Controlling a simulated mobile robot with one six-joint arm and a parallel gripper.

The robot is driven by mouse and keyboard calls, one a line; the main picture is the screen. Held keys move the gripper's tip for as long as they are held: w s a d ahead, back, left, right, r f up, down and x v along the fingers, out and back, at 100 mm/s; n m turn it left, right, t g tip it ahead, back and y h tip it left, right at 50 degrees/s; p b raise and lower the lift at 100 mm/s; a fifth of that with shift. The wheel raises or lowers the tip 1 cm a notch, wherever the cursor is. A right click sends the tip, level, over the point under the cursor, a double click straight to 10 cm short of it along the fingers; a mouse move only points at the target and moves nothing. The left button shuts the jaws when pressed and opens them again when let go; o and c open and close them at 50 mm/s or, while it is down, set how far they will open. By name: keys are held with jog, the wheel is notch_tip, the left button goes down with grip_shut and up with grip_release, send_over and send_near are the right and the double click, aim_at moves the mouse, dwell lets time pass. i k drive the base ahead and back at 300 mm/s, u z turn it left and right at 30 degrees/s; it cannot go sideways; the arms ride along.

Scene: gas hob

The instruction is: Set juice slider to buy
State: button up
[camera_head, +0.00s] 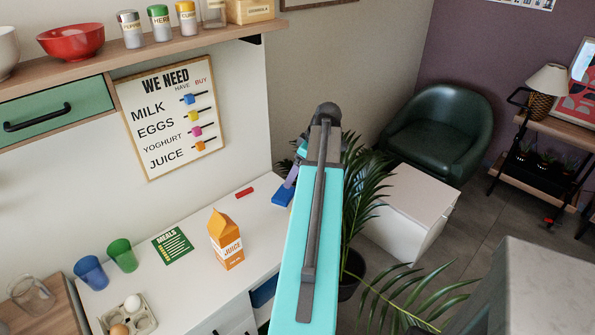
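The white "We need" board (165,120) hangs on the wall in a wooden frame, with "have" on the left and "buy" on the right above its sliders. The juice slider is the orange knob (200,146) on the lowest rail, beside the word "juice". It sits left of the rail's middle, towards the "have" side. My teal arm rises through the middle of the picture, well to the right of the board. Its far end is mostly hidden behind the nearer link. Blue and purple parts show beside it, but I cannot make out the fingers.
Blue (188,99), yellow (194,116) and pink (195,131) knobs sit above the orange one. A shelf (175,50) with jars and bowls juts out above the board. A juice carton (226,240), cups and eggs stand on the counter below. A plant is at right.

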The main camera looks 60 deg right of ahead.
aim_at(200, 146)
jog(key=z, duration=0.05)
jog(key=k, duration=1)
jog(key=u, duration=0.05)
